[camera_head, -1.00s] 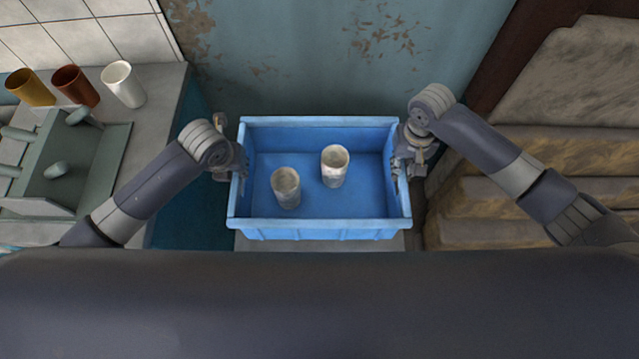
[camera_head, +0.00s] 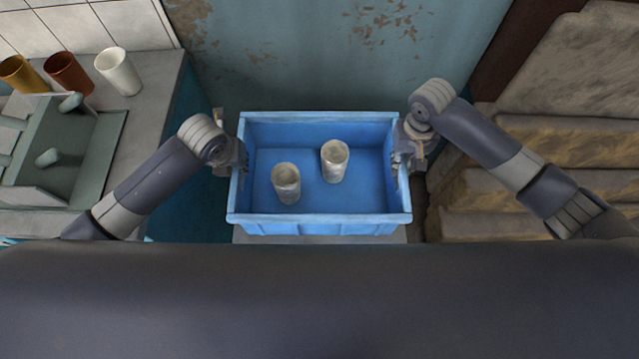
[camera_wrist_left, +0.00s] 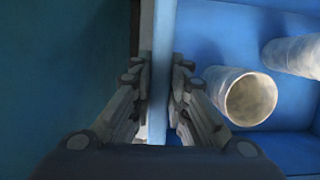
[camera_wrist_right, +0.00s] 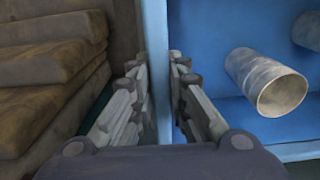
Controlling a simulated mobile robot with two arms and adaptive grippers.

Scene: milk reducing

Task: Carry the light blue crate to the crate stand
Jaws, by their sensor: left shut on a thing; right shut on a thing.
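The light blue crate (camera_head: 320,225) is in the middle of the head view, open side up. Two pale, worn cups stand inside it, one left of the middle (camera_head: 286,184) and one further back (camera_head: 334,161). My left gripper (camera_wrist_left: 160,75) is shut on the crate's left wall, with a finger on each side. My right gripper (camera_wrist_right: 159,75) is shut on the crate's right wall in the same way; in the head view it (camera_head: 400,165) sits at the right rim. I cannot make out a crate stand for certain.
A grey surface (camera_head: 240,236) shows below the crate's near side. Stacked stone-like slabs (camera_head: 570,140) stand close on the right. A peeling blue wall (camera_head: 330,60) is behind.

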